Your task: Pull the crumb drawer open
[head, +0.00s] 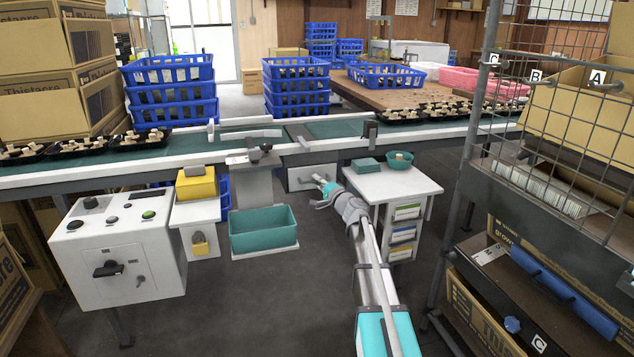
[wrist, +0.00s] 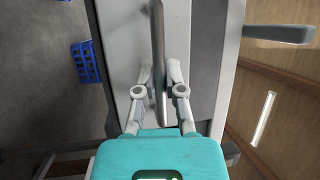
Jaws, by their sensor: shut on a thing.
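The crumb drawer (head: 328,171) has a pale front under the conveyor, near the middle of the head view. Its front also shows in the wrist view as a light grey panel (wrist: 122,40). A long grey bar handle (wrist: 157,30) runs across that panel. My gripper (head: 319,181) is at the drawer front in the head view. In the wrist view my gripper (wrist: 159,70) has its two fingers on either side of the bar, shut on it. How far the drawer stands out cannot be told.
A white cabinet (head: 433,187) with coloured folders stands close to the right of my arm. A control box (head: 85,283) stands further left. The conveyor edge (head: 250,158) lies above the drawer. Floor in front is clear.

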